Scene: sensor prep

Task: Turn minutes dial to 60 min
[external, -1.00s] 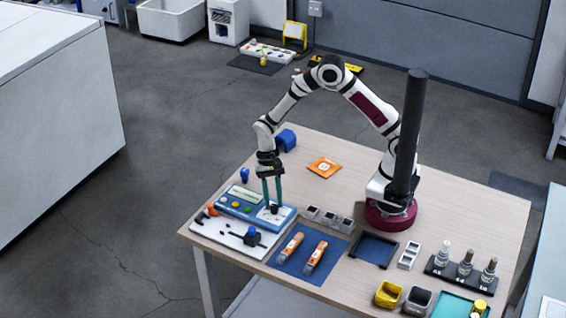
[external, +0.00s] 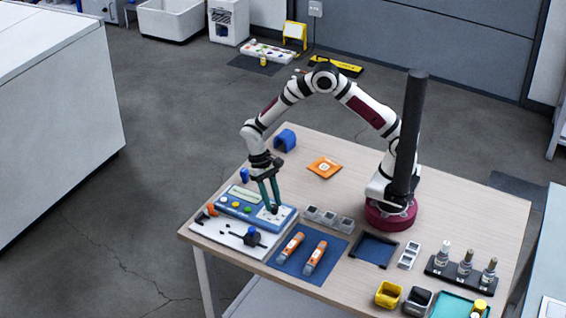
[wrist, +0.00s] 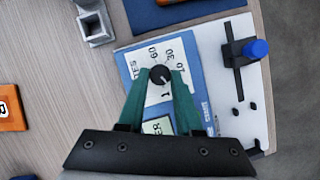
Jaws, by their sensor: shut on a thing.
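In the external view my gripper (external: 272,208) leans, fingertips at the device's right end, largely hiding the dial.
A white board (external: 228,232) with a blue-knobbed black fixture (wrist: 254,48) lies beside the device. Small grey holders (external: 327,217) stand close on the other side. A blue mat (external: 296,268) with two orange-and-white tools lies in front. The wood beyond the device is mostly clear.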

